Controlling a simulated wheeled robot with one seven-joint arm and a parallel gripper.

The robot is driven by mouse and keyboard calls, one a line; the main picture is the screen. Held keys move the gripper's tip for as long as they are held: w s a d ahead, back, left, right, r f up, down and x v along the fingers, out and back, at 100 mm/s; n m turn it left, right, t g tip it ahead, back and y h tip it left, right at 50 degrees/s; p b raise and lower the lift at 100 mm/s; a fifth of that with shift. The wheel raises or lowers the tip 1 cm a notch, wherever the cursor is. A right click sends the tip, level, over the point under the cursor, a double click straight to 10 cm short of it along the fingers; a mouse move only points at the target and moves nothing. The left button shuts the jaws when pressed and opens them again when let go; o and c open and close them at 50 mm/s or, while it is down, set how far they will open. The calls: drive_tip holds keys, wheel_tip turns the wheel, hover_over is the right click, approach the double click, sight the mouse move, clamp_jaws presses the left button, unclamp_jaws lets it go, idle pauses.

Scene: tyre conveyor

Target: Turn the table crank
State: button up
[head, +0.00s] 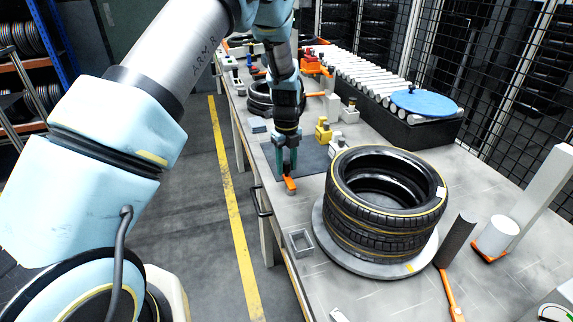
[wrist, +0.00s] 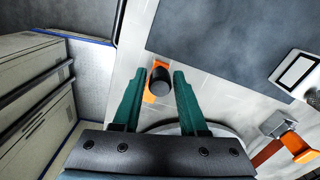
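The crank is a small orange arm (head: 291,185) with a dark round knob (wrist: 160,80), at the front edge of the workbench beside the turntable. My gripper (head: 287,172) points down right above it, and its green fingers mostly hide the knob in the head view. In the wrist view my gripper (wrist: 160,76) is open, and the knob shows between the two fingertips with a slim gap on each side. Whether the fingertips reach down around the knob is hard to tell. The round grey turntable (head: 330,250) carries a stack of black tyres (head: 385,225).
A roller conveyor (head: 365,80) with a blue disc (head: 424,103) is at the back. Orange-handled tools (head: 449,293) lie at right.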

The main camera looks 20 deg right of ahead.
clamp_jaws()
drive_tip(key=shift+a, duration=0.1)
idle(0.3)
